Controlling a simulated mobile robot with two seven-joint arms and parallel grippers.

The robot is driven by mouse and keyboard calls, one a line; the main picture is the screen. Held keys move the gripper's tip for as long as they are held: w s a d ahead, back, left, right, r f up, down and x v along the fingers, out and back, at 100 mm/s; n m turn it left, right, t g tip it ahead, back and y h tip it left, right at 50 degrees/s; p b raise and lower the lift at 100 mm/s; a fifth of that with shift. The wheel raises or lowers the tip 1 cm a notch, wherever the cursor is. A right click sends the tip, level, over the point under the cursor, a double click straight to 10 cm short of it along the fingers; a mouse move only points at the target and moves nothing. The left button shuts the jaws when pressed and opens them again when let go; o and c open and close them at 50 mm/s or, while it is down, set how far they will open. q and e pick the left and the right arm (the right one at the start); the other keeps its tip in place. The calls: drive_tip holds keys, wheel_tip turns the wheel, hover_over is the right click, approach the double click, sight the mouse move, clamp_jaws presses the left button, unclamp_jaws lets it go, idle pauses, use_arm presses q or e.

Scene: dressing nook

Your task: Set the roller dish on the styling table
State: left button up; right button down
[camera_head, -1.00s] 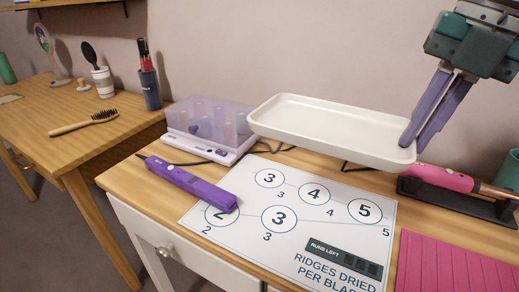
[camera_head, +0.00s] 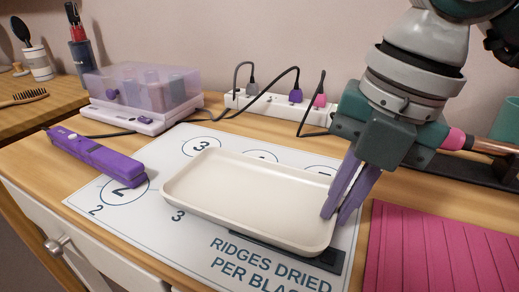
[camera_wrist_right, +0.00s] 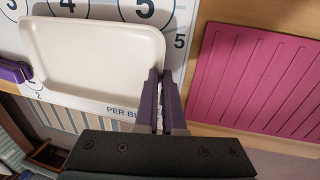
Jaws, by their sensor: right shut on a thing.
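The roller dish (camera_head: 250,195) is a shallow, cream-white rectangular tray, empty, over the printed white sheet on the styling table (camera_head: 25,165). It looks level and at or very near the sheet; I cannot tell whether it touches. My right gripper (camera_head: 337,215) is shut on the dish's right rim, with its purple fingers pointing down. In the right wrist view the fingers (camera_wrist_right: 160,80) pinch the near right corner of the dish (camera_wrist_right: 90,55). The dish hides part of the sheet's numbers. My left gripper is not in view.
A purple straightener (camera_head: 98,155) lies left of the dish. A lilac roller case (camera_head: 145,95) and a power strip (camera_head: 270,107) with cords stand behind. A pink ridged mat (camera_head: 430,250) lies to the right, below a pink-handled iron (camera_head: 457,140) on a black stand.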

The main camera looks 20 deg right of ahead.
drive_tip(key=shift+w+d, duration=0.15)
drive_tip(key=shift+a+f, duration=0.1)
drive_tip(key=shift+a, duration=0.1)
drive_tip(key=c, duration=1.5)
unclamp_jaws()
drive_tip(key=shift+s+f, duration=0.1)
drive_tip(key=shift+s, duration=0.1)
drive_tip(key=o, duration=0.5)
drive_tip(key=shift+r, duration=0.35)
drive_tip(key=r+p, duration=0.1)
drive_tip(key=r, duration=0.2)
drive_tip(key=s+d+r+p, duration=0.1)
drive_tip(key=r, duration=0.3)
drive_tip(key=r+p, duration=0.1)
drive_tip(key=r, duration=0.3)
drive_tip(key=shift+s+d+r+p, duration=0.2)
drive_tip(key=shift+s+d+p, duration=0.05)
drive_tip(key=shift+s+p, duration=0.1)
